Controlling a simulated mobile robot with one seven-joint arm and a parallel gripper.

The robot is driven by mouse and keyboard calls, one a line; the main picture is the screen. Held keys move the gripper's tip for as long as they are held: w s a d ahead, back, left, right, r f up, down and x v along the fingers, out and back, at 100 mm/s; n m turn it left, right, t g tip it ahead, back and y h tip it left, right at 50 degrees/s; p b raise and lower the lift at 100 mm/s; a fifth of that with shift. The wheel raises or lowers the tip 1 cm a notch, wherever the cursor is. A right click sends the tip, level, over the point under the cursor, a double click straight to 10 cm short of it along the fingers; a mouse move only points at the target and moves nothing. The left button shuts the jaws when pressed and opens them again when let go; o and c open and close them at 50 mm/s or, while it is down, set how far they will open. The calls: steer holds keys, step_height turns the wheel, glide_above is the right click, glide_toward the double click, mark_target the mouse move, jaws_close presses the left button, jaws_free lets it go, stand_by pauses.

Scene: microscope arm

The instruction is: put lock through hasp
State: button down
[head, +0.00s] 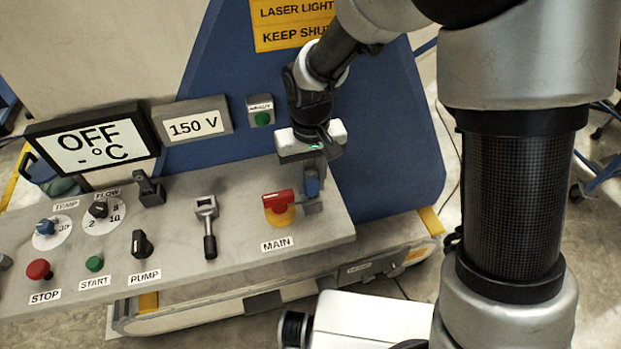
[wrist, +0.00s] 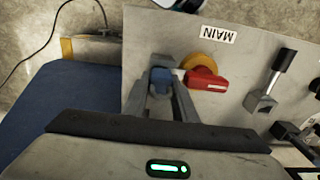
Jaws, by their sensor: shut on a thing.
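A small blue lock (head: 312,186) is between the fingers of my gripper (head: 313,178), which is shut on it just right of the red main switch (head: 279,201). In the wrist view the blue lock (wrist: 160,79) shows between the grey fingertips (wrist: 162,88), beside the red handle (wrist: 207,80) on its yellow disc (wrist: 202,62). A grey piece (head: 313,207) shows just below the lock; I cannot tell whether it is the hasp or part of a finger. The lock's shackle is hidden, so I cannot tell whether it passes through the hasp.
The grey console (head: 180,248) carries a lever switch (head: 208,226), a red stop button (head: 39,269), a green start button (head: 95,263) and several knobs. The console's right end is close to my gripper.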

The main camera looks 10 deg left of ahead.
steer(key=shift+f+b, duration=0.45)
steer(key=shift+f, duration=0.25)
steer(key=c, duration=1.4)
jaws_free()
steer(key=shift+o, duration=0.2)
steer(key=shift+r, duration=0.1)
step_height(320, 180, up, 17)
steer(key=p, duration=0.1)
steer(key=shift+r, duration=0.15)
steer(key=shift+d, duration=0.1)
